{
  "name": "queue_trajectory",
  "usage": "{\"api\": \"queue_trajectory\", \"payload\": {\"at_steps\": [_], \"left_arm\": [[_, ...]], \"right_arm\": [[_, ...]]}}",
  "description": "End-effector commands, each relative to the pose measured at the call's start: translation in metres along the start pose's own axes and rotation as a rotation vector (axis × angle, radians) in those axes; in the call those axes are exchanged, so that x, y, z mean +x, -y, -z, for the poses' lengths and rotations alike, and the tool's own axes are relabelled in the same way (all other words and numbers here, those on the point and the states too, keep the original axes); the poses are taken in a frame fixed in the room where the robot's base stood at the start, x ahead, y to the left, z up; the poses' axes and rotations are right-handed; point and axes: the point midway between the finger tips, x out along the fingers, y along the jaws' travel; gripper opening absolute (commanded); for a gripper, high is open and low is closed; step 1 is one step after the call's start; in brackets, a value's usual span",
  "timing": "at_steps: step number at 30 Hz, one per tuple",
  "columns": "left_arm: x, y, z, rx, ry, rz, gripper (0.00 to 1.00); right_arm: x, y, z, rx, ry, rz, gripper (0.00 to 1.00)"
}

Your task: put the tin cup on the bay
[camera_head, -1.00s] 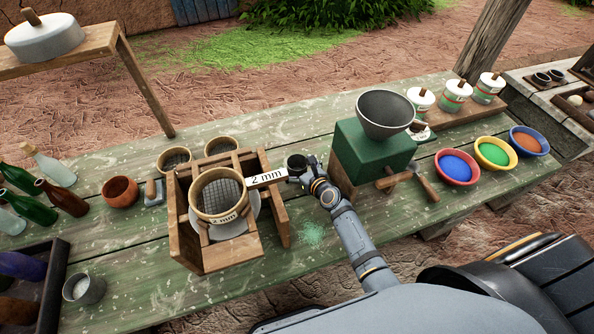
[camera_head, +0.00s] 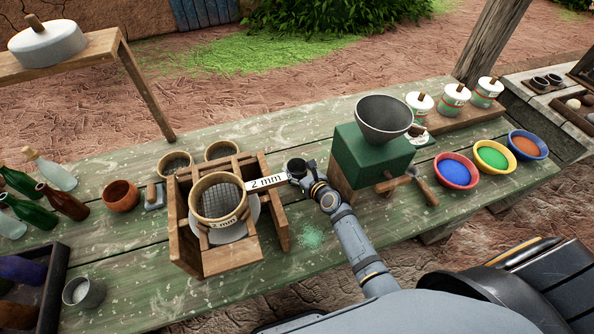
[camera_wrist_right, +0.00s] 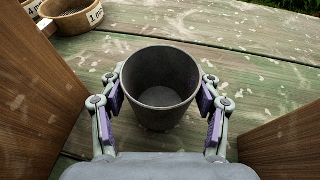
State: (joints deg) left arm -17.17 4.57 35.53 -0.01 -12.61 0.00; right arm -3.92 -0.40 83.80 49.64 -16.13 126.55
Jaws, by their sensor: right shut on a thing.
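A dark grey tin cup (camera_head: 297,166) is between the fingers of my right gripper (camera_head: 307,173). It stands between the wooden sieve stand and the green grinder. In the right wrist view the cup (camera_wrist_right: 160,84) is upright and looks empty, and the purple-padded fingers of the right gripper (camera_wrist_right: 160,103) are shut on its sides. I cannot tell whether its base touches the table. Nothing in view is clearly marked as the bay. My left gripper is not in view.
The wooden sieve stand (camera_head: 244,252) with a "2 mm" sieve (camera_head: 219,194) is left of the cup. The green grinder (camera_head: 373,158) is to the right. Another grey cup (camera_head: 84,292) is at front left. Colour bowls (camera_head: 457,172) stand right. Green powder (camera_head: 312,237) lies in front.

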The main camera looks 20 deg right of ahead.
Motion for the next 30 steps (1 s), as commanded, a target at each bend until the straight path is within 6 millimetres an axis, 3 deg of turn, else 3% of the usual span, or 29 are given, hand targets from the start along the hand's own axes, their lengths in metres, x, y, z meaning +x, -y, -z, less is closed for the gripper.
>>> {"api": "queue_trajectory", "payload": {"at_steps": [5,12,21,30], "left_arm": [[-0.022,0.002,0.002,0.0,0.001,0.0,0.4],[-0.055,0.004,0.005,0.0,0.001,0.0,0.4],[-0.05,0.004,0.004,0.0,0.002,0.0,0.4],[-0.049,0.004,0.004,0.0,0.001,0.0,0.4]], "right_arm": [[-0.011,0.0,-0.032,-0.002,0.004,0.0,0.27],[-0.08,-0.01,-0.071,-0.003,0.001,-0.001,0.27],[-0.154,-0.024,-0.07,0.0,0.0,-0.001,0.27],[-0.172,-0.027,-0.071,-0.001,0.002,-0.001,0.27]]}}
